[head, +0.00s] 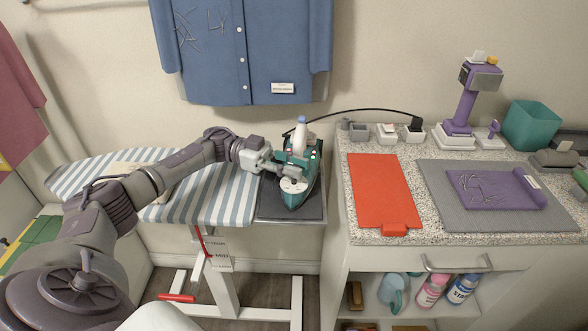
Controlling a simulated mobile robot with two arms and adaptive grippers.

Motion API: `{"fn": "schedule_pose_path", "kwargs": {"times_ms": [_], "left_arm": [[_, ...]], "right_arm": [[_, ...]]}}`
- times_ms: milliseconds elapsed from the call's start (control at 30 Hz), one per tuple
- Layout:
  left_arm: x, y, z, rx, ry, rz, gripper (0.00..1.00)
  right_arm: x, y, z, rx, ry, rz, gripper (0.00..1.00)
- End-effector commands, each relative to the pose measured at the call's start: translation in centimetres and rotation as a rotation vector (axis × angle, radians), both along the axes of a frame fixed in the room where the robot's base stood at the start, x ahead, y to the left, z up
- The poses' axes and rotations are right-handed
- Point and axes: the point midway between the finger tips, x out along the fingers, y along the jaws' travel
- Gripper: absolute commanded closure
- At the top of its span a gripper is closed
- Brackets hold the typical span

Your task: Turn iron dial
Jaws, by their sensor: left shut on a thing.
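The teal iron (296,197) sits on a dark rest pad (270,208) at the right end of the striped ironing board (218,190). It has a pale round dial (293,185) on its top and a white bottle-like part standing behind the dial. My left gripper (284,175) reaches in from the left and is shut at the dial. The gripper hides part of the dial and the iron's left side. My right gripper is not in view.
A granite counter (350,215) stands to the right, with a red board (382,188), a purple folded cloth (490,190) on a grey mat, and a teal bin (530,124). A blue shirt (243,50) hangs on the wall behind. A black cord runs from the iron to the counter.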

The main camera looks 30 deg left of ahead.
Motion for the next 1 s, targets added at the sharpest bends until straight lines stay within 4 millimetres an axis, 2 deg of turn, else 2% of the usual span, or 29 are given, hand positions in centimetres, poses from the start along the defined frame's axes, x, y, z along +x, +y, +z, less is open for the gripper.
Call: {"fn": "schedule_pose_path", "kwargs": {"times_ms": [267,300,367,733,867,1000], "left_arm": [[-0.1,-0.1,-0.3,0.002,0.004,-0.005,1.00],[-0.1,-0.1,-0.3,0.002,0.004,-0.005,0.70],[-0.1,-0.1,-0.3,0.002,0.004,-0.004,0.64],[-0.1,0.5,-0.1,0.002,0.001,0.000,0.64],[-0.3,2.4,-0.1,0.003,0.002,0.003,0.64],[-0.8,5.6,-0.1,0.003,0.002,0.004,0.64]], "right_arm": [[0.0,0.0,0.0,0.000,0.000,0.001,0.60],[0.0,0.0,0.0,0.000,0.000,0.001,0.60],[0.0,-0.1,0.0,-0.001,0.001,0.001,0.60],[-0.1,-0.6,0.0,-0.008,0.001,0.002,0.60],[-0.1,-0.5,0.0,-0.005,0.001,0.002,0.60],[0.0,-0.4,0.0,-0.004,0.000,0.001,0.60]]}}
